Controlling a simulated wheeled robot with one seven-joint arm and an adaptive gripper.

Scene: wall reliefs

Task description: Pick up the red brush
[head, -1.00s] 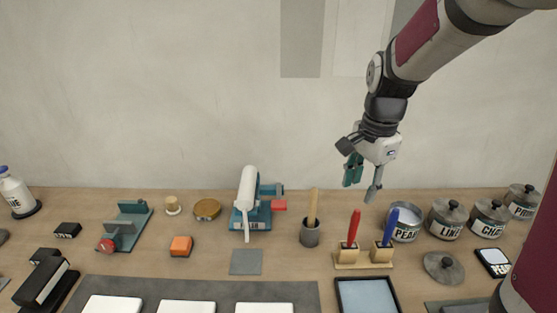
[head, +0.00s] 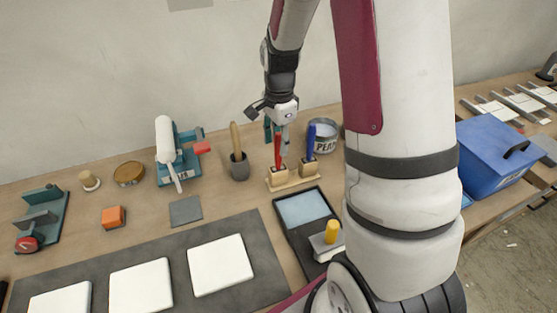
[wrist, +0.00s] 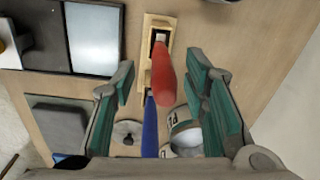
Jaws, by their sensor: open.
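The red brush (head: 278,150) stands upright, handle up, in a small wooden holder (head: 279,184) on the bench. The blue brush (head: 310,139) stands in a like holder just to its right. My gripper (head: 277,132) is above the red brush, pointing down, its fingers close around the top of the handle. In the wrist view the red handle (wrist: 165,75) reaches up between the open fingers of my gripper (wrist: 168,100), nearer the right one. The blue handle (wrist: 150,125) also shows low between the fingers. Whether a finger touches the red handle I cannot tell.
A pot labelled PEA (head: 325,139) stands close behind the blue brush. A grey cup with a wooden stick (head: 239,167) is to the left. A dark tray with a pale panel (head: 303,209) lies in front. A blue crate (head: 495,165) is at far right.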

